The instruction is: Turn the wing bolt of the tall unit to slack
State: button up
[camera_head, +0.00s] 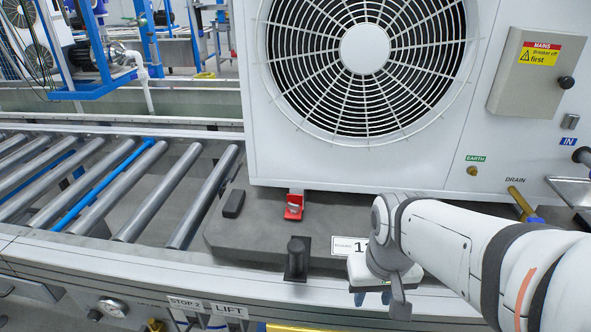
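A large white unit (220,130) with a round fan grille stands on a dark grey pallet (240,232); its top is out of the picture. A small red bracket (294,210) with a pale metal part on it sits at the unit's front lower edge. I cannot tell whether this is the wing bolt. My gripper (379,298) points down at the pallet's front edge, right of and nearer than the red bracket, apart from it. Its fingertips are small and partly hidden by its own body, so its opening is unclear.
A black post (296,260) stands between my gripper and the red bracket. A small black block (234,204) lies on the pallet. A brass drain pipe (521,203) sticks out at right. Rollers (140,195) run left. Breaker box (537,73) and STOP and LIFT controls (208,307) are in view.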

aim_at(294, 209)
jog(key=z, duration=0.45)
jog(key=k, duration=1.5)
jog(key=u, duration=0.45)
jog(key=i, duration=1.5)
jog(key=u, duration=0.1)
